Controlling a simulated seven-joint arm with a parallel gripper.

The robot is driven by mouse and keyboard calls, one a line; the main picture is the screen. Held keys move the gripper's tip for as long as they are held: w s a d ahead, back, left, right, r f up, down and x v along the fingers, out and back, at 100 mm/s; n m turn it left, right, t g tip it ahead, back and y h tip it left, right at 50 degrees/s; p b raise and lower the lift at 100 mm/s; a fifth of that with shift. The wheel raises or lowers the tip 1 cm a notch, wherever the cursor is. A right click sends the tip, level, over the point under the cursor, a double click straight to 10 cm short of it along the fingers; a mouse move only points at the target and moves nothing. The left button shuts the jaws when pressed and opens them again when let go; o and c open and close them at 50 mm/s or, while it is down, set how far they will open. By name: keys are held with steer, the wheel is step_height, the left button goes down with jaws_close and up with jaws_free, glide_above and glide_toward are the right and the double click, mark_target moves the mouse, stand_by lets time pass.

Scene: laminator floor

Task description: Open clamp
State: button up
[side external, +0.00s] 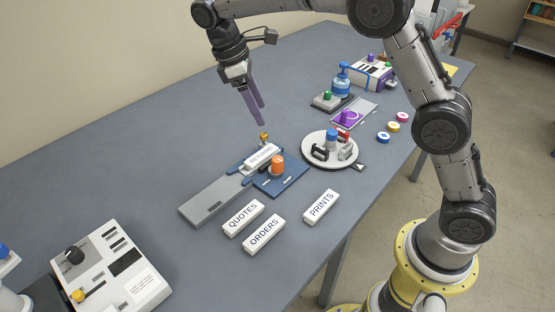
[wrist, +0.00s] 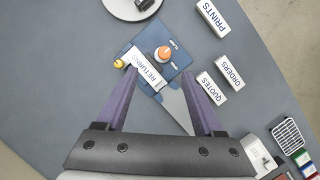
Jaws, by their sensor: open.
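The clamp seems to be the blue fixture (side external: 295,184) on the table, with an orange knob (side external: 278,166) on its plate. A white block marked RETURNS (side external: 262,157) sits at its blue jaws, beside a long grey plate (side external: 205,204). A small yellow knob (side external: 264,137) stands just behind the block. My gripper (side external: 261,113) is open and empty, its purple fingers pointing down above and behind the fixture. In the wrist view the fingers (wrist: 160,73) frame the RETURNS block (wrist: 147,72) from above, and the orange knob (wrist: 162,53) lies beyond the tips.
White blocks marked QUOTES (side external: 243,217), ORDERS (side external: 264,233) and PRINTS (side external: 321,206) lie in front. A round white turntable (side external: 313,157) with small items stands to the right. A white machine (side external: 140,280) is at the front left. The table's back left is clear.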

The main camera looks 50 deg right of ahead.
mark_target(277, 159)
steer(key=shift+g, duration=0.4)
steer(key=x, duration=0.5)
steer(key=a+x, duration=0.1)
steer(key=x, duration=1)
steer(key=shift+w+a+f, duration=0.2)
steer(key=shift+w+f, duration=0.15)
steer(key=shift+f, duration=0.3)
jaws_close()
